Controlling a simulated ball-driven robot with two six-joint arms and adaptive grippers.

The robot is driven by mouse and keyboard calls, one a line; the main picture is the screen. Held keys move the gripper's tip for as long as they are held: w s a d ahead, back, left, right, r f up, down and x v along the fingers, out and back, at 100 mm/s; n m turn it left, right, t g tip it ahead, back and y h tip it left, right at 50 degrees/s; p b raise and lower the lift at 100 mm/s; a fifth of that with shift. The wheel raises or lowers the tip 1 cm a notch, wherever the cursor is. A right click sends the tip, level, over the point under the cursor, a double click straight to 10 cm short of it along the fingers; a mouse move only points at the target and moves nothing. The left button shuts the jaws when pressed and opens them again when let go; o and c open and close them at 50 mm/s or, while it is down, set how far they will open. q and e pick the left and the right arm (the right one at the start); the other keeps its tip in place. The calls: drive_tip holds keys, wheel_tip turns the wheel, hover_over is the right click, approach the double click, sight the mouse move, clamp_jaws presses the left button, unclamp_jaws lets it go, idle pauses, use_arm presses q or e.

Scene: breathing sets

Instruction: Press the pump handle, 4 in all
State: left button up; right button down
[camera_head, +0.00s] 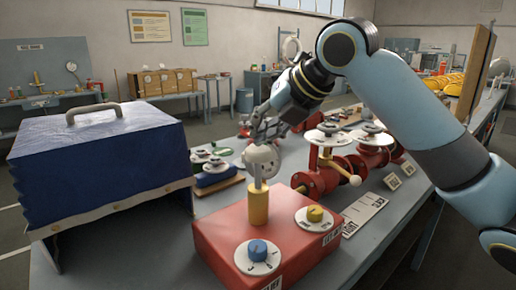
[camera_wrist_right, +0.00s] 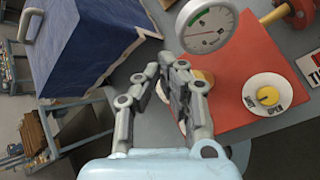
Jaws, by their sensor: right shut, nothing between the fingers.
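A red box (camera_head: 285,250) stands on the bench, with a yellow cylinder (camera_head: 258,206) upright on it. A pale rod (camera_head: 257,184) rises from the cylinder to a pale round part (camera_head: 262,160); I take these as the pump and its handle, though no label shows this. My right gripper (camera_head: 264,134) is shut and empty, pointing down just above the round part. Whether they touch I cannot tell. In the right wrist view the shut fingers (camera_wrist_right: 176,68) hide much of a yellowish part (camera_wrist_right: 204,77) over the red box. My left gripper is out of view.
A blue knob (camera_head: 258,248) and a yellow knob (camera_head: 315,214) sit on dials on the red box. A blue box-shaped cover (camera_head: 95,155) with a grey handle stands at left. Red valves (camera_head: 320,180) are at right. A gauge (camera_wrist_right: 207,28) shows in the wrist view.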

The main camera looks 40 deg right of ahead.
sight(264, 148)
drive_tip(key=shift+f+b, duration=1.35)
drive_tip(key=shift+f, duration=0.85)
idle(1.4)
drive_tip(key=shift+r, duration=0.1)
drive_tip(key=shift+r+p, duration=2.55)
wheel_tip(264, 148, up, 5)
drive_tip(key=p, duration=0.5)
drive_tip(key=shift+r, duration=0.1)
drive_tip(key=shift+w+a, duration=0.1)
idle(0.6)
